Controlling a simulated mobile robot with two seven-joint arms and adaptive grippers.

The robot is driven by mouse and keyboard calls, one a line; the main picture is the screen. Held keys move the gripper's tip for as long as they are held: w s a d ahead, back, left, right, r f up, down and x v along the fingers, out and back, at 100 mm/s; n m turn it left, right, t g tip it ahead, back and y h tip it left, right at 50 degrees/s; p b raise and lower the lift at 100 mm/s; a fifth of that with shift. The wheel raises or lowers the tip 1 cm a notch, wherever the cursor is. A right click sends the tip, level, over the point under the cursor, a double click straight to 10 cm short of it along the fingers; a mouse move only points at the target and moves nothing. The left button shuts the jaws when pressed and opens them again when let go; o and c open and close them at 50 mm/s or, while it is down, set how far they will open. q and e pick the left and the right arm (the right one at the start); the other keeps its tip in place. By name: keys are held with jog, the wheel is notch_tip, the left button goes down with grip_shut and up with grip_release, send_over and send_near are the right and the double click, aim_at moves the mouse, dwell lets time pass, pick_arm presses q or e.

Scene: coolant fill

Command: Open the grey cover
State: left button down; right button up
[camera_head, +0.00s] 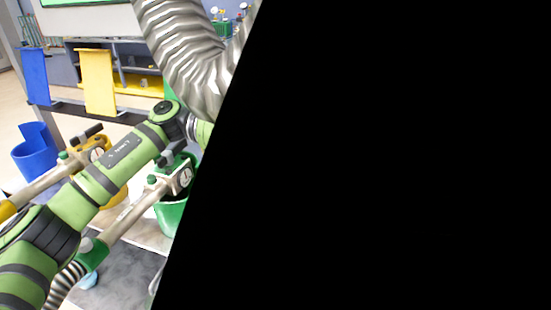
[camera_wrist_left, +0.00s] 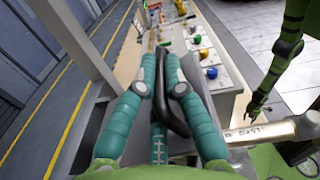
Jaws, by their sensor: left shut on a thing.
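In the left wrist view my left gripper (camera_wrist_left: 165,62) has its two teal fingers shut on a dark, curved thing (camera_wrist_left: 181,122) that runs between them. I cannot tell whether this thing is part of the grey cover. In the head view my left arm reaches up from the lower left, and its gripper is hidden behind a large black area. That area fills the right and middle of the view, and what it is cannot be told. A green arm with a dark gripper (camera_wrist_left: 256,106), apparently my right one, hangs at the right of the left wrist view; its opening is unclear.
In the head view a large ribbed hose (camera_head: 185,50) hangs at the top. Nozzles with gauges (camera_head: 182,178) stand near a green holder (camera_head: 170,215), with a blue holder (camera_head: 35,150) farther left. In the left wrist view, a bench with coloured items (camera_wrist_left: 210,72) lies ahead.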

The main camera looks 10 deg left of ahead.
aim_at(282, 156)
pick_arm(q)
jog(key=shift+w+d+r+n+p, duration=0.15)
jog(key=shift+w+r+n+p, duration=0.05)
jog(key=shift+w+r+n, duration=0.45)
jog(key=shift+w+d+r+n+p, duration=0.1)
jog(key=shift+w+r+n+p, duration=0.05)
jog(key=shift+w+r+n, duration=0.5)
jog(key=shift+s, duration=0.1)
jog(key=c, duration=1.3)
grip_release()
jog(key=a, duration=0.4)
jog(key=w+a, duration=0.1)
jog(key=a, duration=0.3)
jog(key=w+a, duration=0.1)
jog(key=a, duration=0.2)
jog(key=shift+w+a, duration=0.15)
jog(key=shift+a, duration=0.25)
